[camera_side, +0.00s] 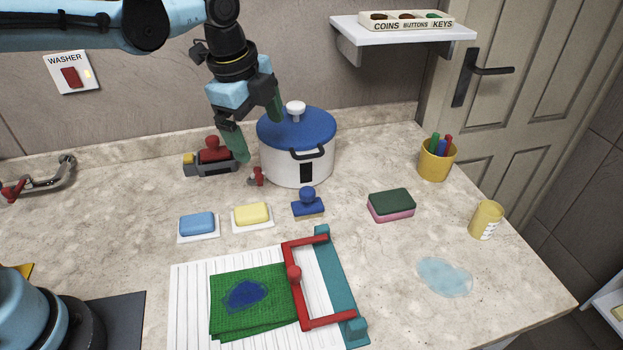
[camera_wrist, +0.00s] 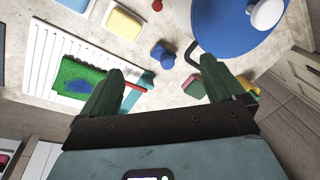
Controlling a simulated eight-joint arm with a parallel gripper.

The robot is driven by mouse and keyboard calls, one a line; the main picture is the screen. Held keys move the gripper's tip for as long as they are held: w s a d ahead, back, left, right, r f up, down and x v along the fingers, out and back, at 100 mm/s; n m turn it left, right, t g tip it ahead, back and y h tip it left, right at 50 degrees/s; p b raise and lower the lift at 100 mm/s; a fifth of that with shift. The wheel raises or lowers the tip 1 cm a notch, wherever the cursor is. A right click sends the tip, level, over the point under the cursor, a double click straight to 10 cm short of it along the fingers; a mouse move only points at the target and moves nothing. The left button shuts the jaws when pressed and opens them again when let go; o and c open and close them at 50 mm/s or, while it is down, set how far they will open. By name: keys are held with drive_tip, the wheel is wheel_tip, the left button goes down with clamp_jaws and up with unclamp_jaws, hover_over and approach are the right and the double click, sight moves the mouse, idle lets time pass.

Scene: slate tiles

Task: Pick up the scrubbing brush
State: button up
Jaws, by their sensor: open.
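The scrubbing brush (camera_side: 308,203), with a blue body, a round blue knob and a tan underside, stands on the stone counter in front of the pot. In the wrist view the blue brush (camera_wrist: 162,57) lies between and beyond my fingers. My gripper (camera_side: 257,130) is open and empty, with green fingers. In the side view it hangs above the counter, behind and left of the brush and close to the pot's left side. Both fingers of my gripper (camera_wrist: 160,72) show in the wrist view, spread apart, not touching the brush.
A white pot with a blue lid (camera_side: 296,132) stands behind the brush. Blue soap (camera_side: 197,223) and yellow soap (camera_side: 252,215) lie to its left, a green-and-pink sponge (camera_side: 391,205) to its right. A white ribbed board (camera_side: 190,285) with a green cloth (camera_side: 228,317) lies in front.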

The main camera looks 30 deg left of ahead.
sight(307, 190)
drive_tip(key=w+d+f+m, duration=0.1)
drive_tip(key=d+m, duration=0.1)
drive_tip(key=m, duration=0.1)
drive_tip(key=w+d+f+m+g, duration=0.1)
drive_tip(key=w+d+f+m, duration=0.1)
drive_tip(key=m, duration=0.1)
drive_tip(key=w+d+f+m+g, duration=0.1)
drive_tip(key=d+m, duration=0.2)
drive_tip(key=shift+w+d+f+y, duration=0.1)
drive_tip(key=shift+w+f+y, duration=0.05)
drive_tip(key=shift+y, duration=0.15)
wheel_tip(307, 190, down, 6)
drive_tip(key=shift+f, duration=0.25)
drive_tip(key=shift+s+f, duration=0.15)
drive_tip(key=shift+f, duration=1.25)
drive_tip(key=shift+s+f, duration=0.1)
drive_tip(key=shift+f, duration=1.3)
drive_tip(key=c, duration=1.2)
drive_tip(key=shift+o, duration=0.2)
drive_tip(key=shift+r, duration=0.1)
